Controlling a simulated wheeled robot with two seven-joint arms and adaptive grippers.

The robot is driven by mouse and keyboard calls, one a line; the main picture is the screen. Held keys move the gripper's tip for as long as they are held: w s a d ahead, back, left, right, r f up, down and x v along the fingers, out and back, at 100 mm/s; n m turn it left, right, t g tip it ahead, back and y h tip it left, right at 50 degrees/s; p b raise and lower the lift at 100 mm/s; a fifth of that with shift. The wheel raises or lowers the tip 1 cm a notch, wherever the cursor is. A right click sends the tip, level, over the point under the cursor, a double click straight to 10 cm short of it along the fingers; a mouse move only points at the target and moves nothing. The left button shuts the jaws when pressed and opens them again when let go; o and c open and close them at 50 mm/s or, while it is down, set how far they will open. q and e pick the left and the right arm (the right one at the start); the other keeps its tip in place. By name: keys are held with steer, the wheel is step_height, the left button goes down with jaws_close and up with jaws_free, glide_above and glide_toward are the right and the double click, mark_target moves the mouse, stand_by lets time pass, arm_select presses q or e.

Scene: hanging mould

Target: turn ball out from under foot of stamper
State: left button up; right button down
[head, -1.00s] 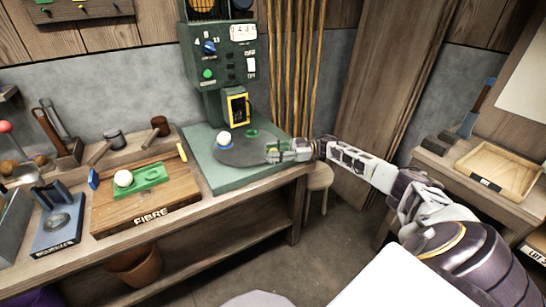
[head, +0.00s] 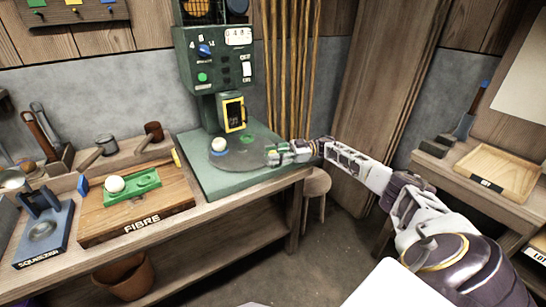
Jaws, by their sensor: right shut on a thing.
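The stamper (head: 215,62) is a green machine at the back of the bench, with a yellow-framed dark foot (head: 234,114) low on its front. Under and before the foot lies a dark round turntable (head: 235,162) on a green base (head: 215,187). A white ball (head: 218,144) sits in a blue ring on the turntable's left part, clear of the foot in this view. A green ring (head: 247,139) lies on the turntable near the foot. My right gripper (head: 272,155) is shut at the turntable's right edge; what it grips is too small to tell. My left gripper is out of view.
A wooden FIBRE board (head: 137,215) with a green tray (head: 140,192) and another white ball (head: 115,184) stands left of the stamper. A blue squeezer (head: 42,238) is farther left. A stool (head: 316,186) stands beside the bench.

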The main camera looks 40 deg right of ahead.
steer(key=shift+w+d+r, duration=0.1)
steer(key=shift+r, duration=0.2)
steer(key=c, duration=1.3)
jaws_free()
steer(key=shift+o, duration=1.1)
steer(key=shift+f, duration=0.2)
steer(key=v, duration=1.1)
steer(key=shift+s+d, duration=0.2)
steer(key=shift+d, duration=0.15)
steer(key=shift+c, duration=0.3)
